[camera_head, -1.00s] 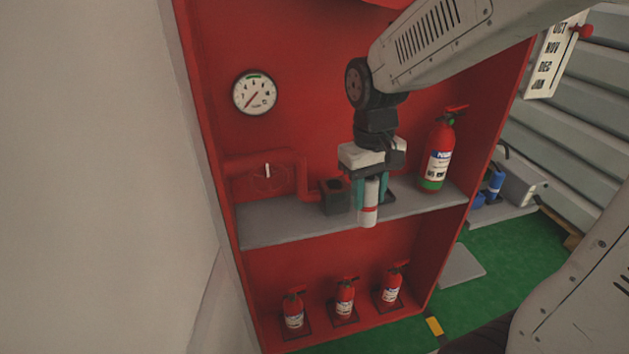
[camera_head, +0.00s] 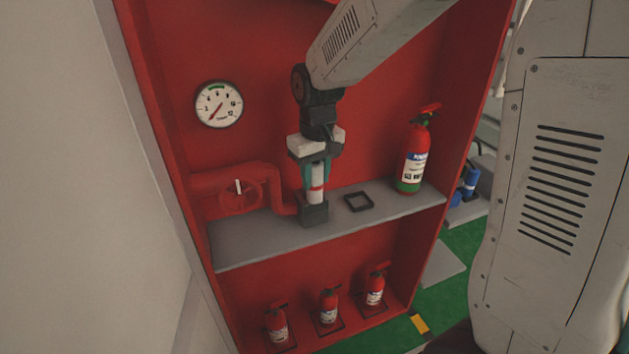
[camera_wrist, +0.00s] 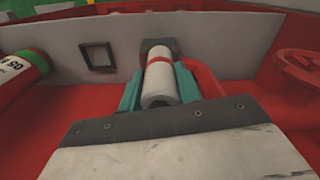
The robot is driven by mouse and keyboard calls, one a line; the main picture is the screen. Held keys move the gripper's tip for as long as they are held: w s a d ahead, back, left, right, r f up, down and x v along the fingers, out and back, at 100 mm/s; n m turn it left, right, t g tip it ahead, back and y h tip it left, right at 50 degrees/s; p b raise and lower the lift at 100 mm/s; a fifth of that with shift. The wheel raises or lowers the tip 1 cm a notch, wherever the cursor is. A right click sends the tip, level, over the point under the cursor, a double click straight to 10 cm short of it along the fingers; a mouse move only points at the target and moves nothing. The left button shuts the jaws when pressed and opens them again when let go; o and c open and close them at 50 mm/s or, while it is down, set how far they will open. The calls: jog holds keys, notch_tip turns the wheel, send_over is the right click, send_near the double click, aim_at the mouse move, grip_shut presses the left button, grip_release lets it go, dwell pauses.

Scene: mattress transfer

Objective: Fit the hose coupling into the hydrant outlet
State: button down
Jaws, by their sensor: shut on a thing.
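The hose coupling (camera_head: 316,195) is a white cylinder with a red band. My gripper (camera_head: 316,176) is shut on its upper part, with one teal finger on each side, and holds it upright. The hydrant outlet (camera_head: 314,215) is a dark square block on the shelf at the end of a red pipe. The coupling's lower end meets the outlet's top; I cannot tell how far inside it is. In the wrist view the coupling (camera_wrist: 160,80) runs toward the dark outlet (camera_wrist: 152,45), and its far end hides part of the opening.
A dark square frame (camera_head: 359,202) lies empty on the grey shelf (camera_head: 250,240), right of the outlet. A large red extinguisher (camera_head: 413,160) stands farther right. A red valve wheel (camera_head: 240,197) is at left, below a gauge (camera_head: 219,104). Several small extinguishers stand below the shelf.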

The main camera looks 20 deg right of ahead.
aim_at(312, 180)
jog(key=shift+w+d+f, duration=0.1)
jog(key=shift+w+f, duration=0.6)
jog(key=shift+f, duration=0.25)
jog(key=shift+w+f, duration=0.7)
jog(key=shift+f, duration=0.2)
jog(key=shift+f, duration=0.2)
jog(key=c, duration=1)
grip_release()
jog(key=shift+o, duration=0.2)
jog(key=shift+r, duration=0.15)
jog(key=r, duration=0.8)
jog(key=shift+s, duration=0.4)
jog(key=s+d+r+m, duration=0.1)
jog(key=s+d+r, duration=0.1)
jog(key=s, duration=1.2)
jog(key=s+d+r+m, duration=0.1)
jog(key=s+r, duration=0.3)
jog(key=s, duration=1.1)
jog(key=shift+d+t, duration=0.4)
